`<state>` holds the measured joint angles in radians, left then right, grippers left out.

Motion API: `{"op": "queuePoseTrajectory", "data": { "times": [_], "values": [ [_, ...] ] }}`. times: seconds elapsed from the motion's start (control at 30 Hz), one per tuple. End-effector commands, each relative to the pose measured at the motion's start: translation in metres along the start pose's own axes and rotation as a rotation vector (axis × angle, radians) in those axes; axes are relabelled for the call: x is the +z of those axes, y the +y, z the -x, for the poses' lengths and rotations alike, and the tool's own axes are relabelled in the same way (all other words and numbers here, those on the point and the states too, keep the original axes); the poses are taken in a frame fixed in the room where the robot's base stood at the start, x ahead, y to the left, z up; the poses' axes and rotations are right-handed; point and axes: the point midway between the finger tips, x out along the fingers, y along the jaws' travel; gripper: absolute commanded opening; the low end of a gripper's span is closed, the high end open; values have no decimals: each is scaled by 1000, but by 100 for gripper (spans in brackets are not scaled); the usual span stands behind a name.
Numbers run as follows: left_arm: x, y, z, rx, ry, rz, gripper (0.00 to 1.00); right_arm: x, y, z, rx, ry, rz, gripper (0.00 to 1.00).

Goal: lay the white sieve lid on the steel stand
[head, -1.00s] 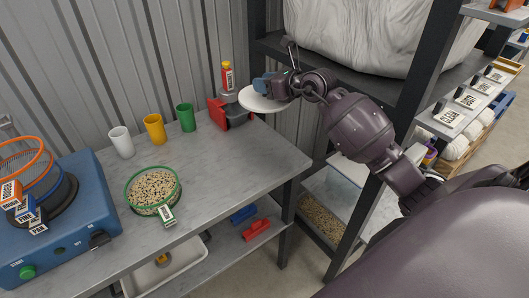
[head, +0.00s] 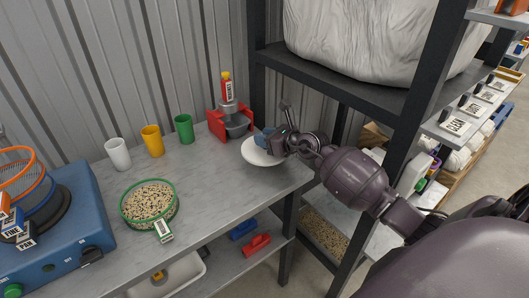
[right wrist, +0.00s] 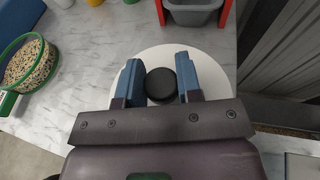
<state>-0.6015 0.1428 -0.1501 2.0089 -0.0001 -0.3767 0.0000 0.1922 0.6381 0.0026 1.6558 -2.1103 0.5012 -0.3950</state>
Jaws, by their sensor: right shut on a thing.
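The white sieve lid (head: 258,154) is a flat round disc at the right back end of a grey stand (head: 212,182) with a marbled top. In the right wrist view its black knob (right wrist: 160,85) sits between my blue fingertips. My right gripper (head: 265,138) is shut on the knob from above. The lid (right wrist: 145,57) looks level, over or on the top; I cannot tell whether it touches. My left gripper is not in view. No other part is clearly the steel stand.
A red holder (head: 215,122) with a grey pan stands just behind the lid. A green-rimmed sieve of grain (head: 149,203), white, yellow and green cups (head: 184,129) and a blue shaker (head: 60,235) are to the left. A dark shelf post (head: 257,75) rises behind.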

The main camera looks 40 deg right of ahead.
Motion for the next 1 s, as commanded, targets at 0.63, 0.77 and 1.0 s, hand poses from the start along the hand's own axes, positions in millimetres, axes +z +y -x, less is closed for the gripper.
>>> {"op": "queuePoseTrajectory", "data": {
  "times": [0.63, 0.77, 1.0],
  "values": [
    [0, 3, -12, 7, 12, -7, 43, -51, 0, -15, 0, 1, 0, 2],
    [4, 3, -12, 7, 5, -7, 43, -54, 0, -16, 0, 2, -1, 2],
    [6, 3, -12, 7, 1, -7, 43, -54, 0, -15, 0, 2, -1, 58]
  ]
}}
